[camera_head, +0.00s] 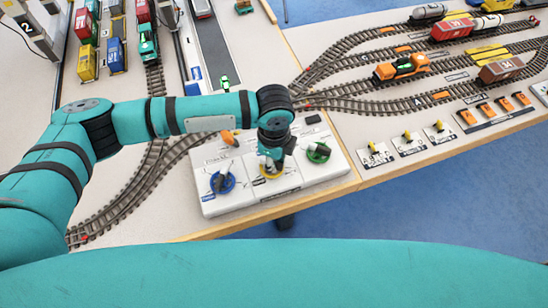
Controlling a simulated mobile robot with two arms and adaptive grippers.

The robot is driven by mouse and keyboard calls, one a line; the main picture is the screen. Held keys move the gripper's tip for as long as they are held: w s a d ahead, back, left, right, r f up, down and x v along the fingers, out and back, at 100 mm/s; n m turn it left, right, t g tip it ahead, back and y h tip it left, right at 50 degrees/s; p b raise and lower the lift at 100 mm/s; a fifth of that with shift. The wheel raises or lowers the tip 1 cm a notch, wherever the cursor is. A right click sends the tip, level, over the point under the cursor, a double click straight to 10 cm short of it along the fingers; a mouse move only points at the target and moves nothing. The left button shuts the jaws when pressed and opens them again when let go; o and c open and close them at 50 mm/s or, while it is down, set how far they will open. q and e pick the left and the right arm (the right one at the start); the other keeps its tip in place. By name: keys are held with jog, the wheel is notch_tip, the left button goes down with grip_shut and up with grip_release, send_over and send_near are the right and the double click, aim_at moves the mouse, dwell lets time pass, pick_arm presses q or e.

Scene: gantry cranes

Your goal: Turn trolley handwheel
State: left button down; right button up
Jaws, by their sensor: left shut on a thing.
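A white control box (238,202) at the table's front edge carries three handwheels. The blue handwheel (223,183) is at the left, the yellow handwheel (269,174) in the middle and the green handwheel (318,152) at the right. Their labels are too small to read, so I cannot tell which is marked trolley. My left gripper (271,168) points down at the yellow handwheel and is shut on it. The fingers hide part of this wheel and its centre. My right gripper is not in view.
An orange lever (229,139) stands at the box's back edge. Model tracks (130,196) run behind and left of it. Wagons and an orange locomotive (402,67) stand on the right tracks. Small yellow-topped switches (407,138) line the right table's front edge. Blue floor lies in front.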

pick_arm(q)
jog(key=m+p, duration=0.1)
jog(key=m, duration=0.1)
jog(key=m+p, duration=0.1)
jog(key=m, duration=0.1)
jog(key=shift+s+r, duration=0.1)
jog(key=shift+r, duration=0.1)
jog(key=shift+a+f+m+p, duration=0.1)
jog(key=shift+m+p, duration=0.8)
jog(key=shift+m, duration=1.7)
jog(key=c, duration=1.4)
grip_release()
jog(key=shift+o, duration=0.2)
notch_tip(320, 180, up, 12)
